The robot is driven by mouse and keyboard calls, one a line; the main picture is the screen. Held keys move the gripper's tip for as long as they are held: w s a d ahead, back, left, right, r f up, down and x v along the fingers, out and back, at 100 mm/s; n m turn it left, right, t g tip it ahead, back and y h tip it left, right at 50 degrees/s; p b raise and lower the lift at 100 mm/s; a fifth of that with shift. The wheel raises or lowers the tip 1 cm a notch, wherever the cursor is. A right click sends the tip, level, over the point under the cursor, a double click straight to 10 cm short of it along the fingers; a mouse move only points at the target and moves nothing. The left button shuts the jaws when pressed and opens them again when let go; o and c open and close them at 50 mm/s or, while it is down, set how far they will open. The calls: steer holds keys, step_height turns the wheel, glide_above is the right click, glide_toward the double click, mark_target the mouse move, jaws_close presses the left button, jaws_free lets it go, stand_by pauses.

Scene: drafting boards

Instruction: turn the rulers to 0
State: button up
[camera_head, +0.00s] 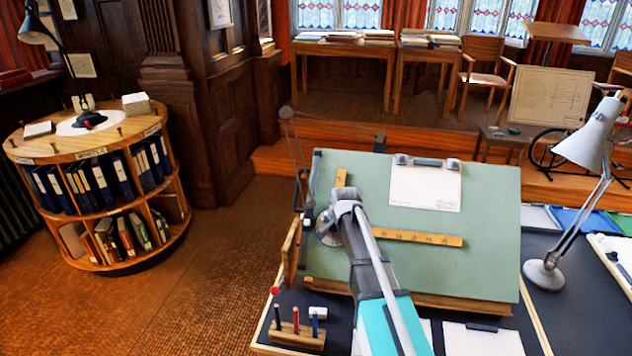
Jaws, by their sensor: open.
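A tilted green drafting board (490,215) stands in front of me. A yellow ruler (425,238) crosses its middle and looks roughly parallel to the board's top edge; a small turn is hard to judge. The tip of a second yellow ruler (341,177) points up near the board's left side. The drafting head where the rulers meet is mostly hidden behind my arm, so no scale can be read. My gripper (327,232) is at the left part of the board, by that head. Its jaws are small and partly hidden; they are open, and contact with the head cannot be told.
A white sheet (425,188) is clipped at the board's top. A wooden pen stand (296,334) sits at the table's front left. A grey desk lamp (590,145) stands at right. A round bookcase (105,200) is far left, with open floor (220,265) between.

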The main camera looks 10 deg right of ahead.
steer(key=shift+s+f, duration=0.15)
steer(key=shift+s, duration=0.1)
steer(key=s+f+n+g, duration=0.2)
steer(key=s+n+g, duration=0.3)
steer(key=s, duration=2.3)
steer(key=n, duration=0.3)
steer(key=shift+s+d+g+h, duration=0.2)
steer(key=shift+d+g+h, duration=0.1)
